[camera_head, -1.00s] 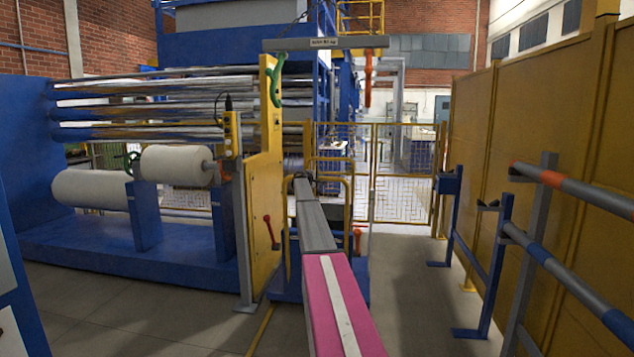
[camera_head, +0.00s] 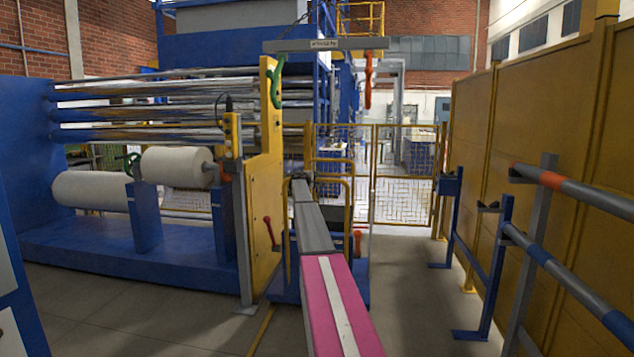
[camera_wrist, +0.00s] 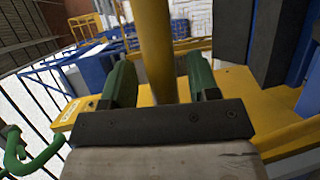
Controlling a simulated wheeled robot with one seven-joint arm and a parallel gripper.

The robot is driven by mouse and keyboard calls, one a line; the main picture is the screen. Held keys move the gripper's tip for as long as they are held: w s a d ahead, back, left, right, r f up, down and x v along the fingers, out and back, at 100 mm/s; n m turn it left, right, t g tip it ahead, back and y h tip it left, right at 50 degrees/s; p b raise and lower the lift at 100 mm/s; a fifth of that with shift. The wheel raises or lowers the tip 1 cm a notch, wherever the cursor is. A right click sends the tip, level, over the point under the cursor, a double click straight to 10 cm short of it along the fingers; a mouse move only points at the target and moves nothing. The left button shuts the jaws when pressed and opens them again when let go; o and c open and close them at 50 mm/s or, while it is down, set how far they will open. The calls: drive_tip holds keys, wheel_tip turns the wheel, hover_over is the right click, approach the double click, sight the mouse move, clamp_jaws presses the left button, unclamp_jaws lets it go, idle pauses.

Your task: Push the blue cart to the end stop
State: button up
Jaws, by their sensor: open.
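The blue cart (camera_head: 361,291) stands low on the floor beside the yellow machine panel, partly hidden behind my arm. Its yellow handle frame (camera_head: 349,190) rises above it. My gripper (camera_wrist: 160,80) has green fingers and is open. In the wrist view a yellow bar (camera_wrist: 157,45) passes between the fingers, with visible gaps on both sides. In the head view my gripper (camera_head: 298,177) is small, at the left side of the handle frame. I cannot make out the end stop.
A blue machine base (camera_head: 130,262) carries white rolls (camera_head: 90,190) at the left. A yellow panel (camera_head: 262,235) with a red lever borders the cart. Blue and grey rails (camera_head: 560,265) and a yellow wall (camera_head: 540,120) stand at the right. A mesh fence (camera_head: 402,180) closes the back.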

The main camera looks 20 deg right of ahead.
drive_tip(key=v, duration=0.9)
drive_tip(key=shift+w, duration=0.1)
drive_tip(key=s+a+f+m+g+y, duration=0.1)
drive_tip(key=s+a+f+m+y, duration=0.1)
drive_tip(key=s+a+f, duration=0.8)
drive_tip(key=s+a+f+m+g+y, duration=0.1)
drive_tip(key=s+a+f+g+y, duration=0.3)
drive_tip(key=s+f, duration=0.65)
drive_tip(key=s+a+f+m+t+y, duration=0.1)
drive_tip(key=s+a+f+m, duration=0.1)
drive_tip(key=s+a+f, duration=0.85)
drive_tip(key=s+a+f+m+g+y, duration=0.1)
drive_tip(key=s+a, duration=0.4)
drive_tip(key=s, duration=0.6)
drive_tip(key=s+a+f+g+y, duration=0.2)
drive_tip(key=s+a, duration=0.4)
drive_tip(key=s, duration=0.6)
drive_tip(key=s+a+f+m+g+y, duration=0.1)
drive_tip(key=s+a+f+y, duration=0.2)
drive_tip(key=s, duration=0.9)
drive_tip(key=a+f, duration=0.1)
drive_tip(key=a, duration=0.1)
drive_tip(key=shift+s+a+f+m+g, duration=0.15)
drive_tip(key=shift+a+f+m+g, duration=0.15)
drive_tip(key=shift+a+g, duration=0.1)
